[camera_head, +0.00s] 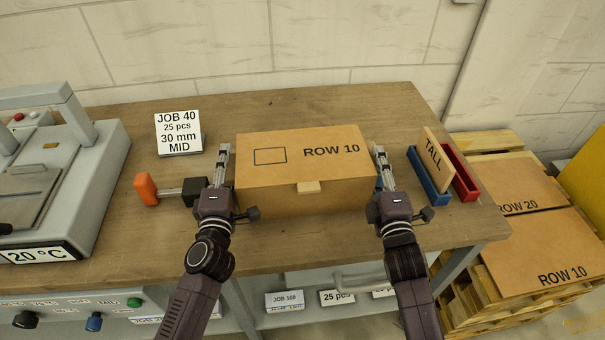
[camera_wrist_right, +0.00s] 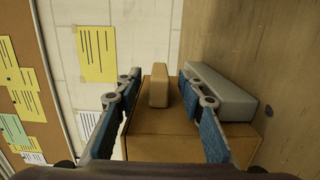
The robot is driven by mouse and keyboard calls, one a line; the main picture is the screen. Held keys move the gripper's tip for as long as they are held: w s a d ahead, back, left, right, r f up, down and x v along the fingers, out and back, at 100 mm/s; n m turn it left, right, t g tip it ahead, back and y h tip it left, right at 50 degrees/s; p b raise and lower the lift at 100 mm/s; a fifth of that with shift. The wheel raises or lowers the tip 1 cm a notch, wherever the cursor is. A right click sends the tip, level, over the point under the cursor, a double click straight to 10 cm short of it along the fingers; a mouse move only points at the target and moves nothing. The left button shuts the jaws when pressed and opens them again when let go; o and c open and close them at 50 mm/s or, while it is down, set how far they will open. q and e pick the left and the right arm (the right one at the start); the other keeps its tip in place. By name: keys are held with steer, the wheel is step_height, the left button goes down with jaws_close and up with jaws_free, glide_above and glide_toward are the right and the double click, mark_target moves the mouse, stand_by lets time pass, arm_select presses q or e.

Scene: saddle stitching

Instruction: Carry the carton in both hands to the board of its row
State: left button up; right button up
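The brown carton (camera_head: 340,166), marked ROW 10, rests on the wooden bench with its lid closed and a small tab on its front edge. My left gripper (camera_head: 223,156) is at its left end and my right gripper (camera_head: 380,157) at its right end. In the right wrist view the right fingers (camera_wrist_right: 163,105) stand apart, with a tan block (camera_wrist_right: 158,92) on the carton between them; contact is unclear. The left fingers overlap, so their opening is hidden. The ROW 10 board (camera_head: 548,254) lies on the pallet at lower right, in front of the ROW 20 board (camera_head: 518,184).
A JOB 40 sign (camera_head: 179,134) stands behind left. An orange-handled tool (camera_head: 146,189) lies left of the carton. A TALL card (camera_head: 436,164) with blue and red holders stands right. A grey machine (camera_head: 62,170) fills the left. The pallet (camera_head: 456,300) is beyond the bench's right edge.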

arm_select(q)
steer(key=shift+w, duration=0.15)
arm_select(e)
steer(key=shift+w, duration=0.2)
arm_select(q)
steer(key=shift+c, duration=0.6)
arm_select(e)
steer(key=shift+c, duration=0.6)
arm_select(q)
jaws_close()
arm_select(e)
jaws_close()
arm_select(q)
steer(key=shift+r, duration=0.25)
arm_select(e)
steer(key=shift+r, duration=0.3)
